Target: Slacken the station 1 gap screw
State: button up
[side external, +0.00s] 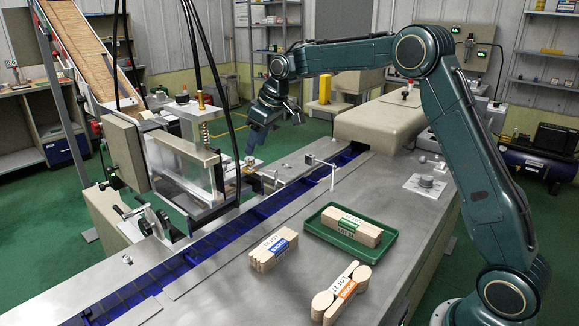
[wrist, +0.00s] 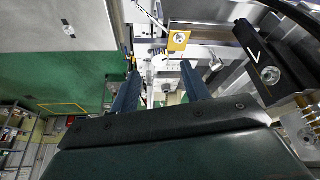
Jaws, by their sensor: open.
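My gripper (side external: 254,146) hangs over the far side of the conveyor, beside the clear-walled wrapping station (side external: 186,165). Its fingers point down, just above small metal fittings (side external: 251,162). In the wrist view my gripper (wrist: 158,72) is open, with a dark finger on each side and small pale metal parts (wrist: 160,68) showing beyond the gap. A yellow tag (wrist: 179,38) with a dark mark sits just beyond the fingertips. A silver knob or screw head (wrist: 215,62) is right of the right finger. I cannot tell which part is the station 1 gap screw.
The blue conveyor channel (side external: 205,252) runs diagonally past the station. A spring post (side external: 203,128) and hanging black cables stand left of my gripper.

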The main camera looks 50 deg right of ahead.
aim_at(250, 158)
jog(key=shift+x, duration=2)
jog(key=c, duration=1)
jog(key=shift+w+d+n+g+y, duration=0.15)
jog(key=shift+n+y, duration=0.25)
jog(key=shift+n, duration=0.75)
jog(key=shift+d+n+g+y, duration=0.1)
jog(key=shift+n+g+y, duration=0.25)
jog(key=shift+n, duration=0.8)
jog(key=o, duration=1)
jog(key=shift+r, duration=0.1)
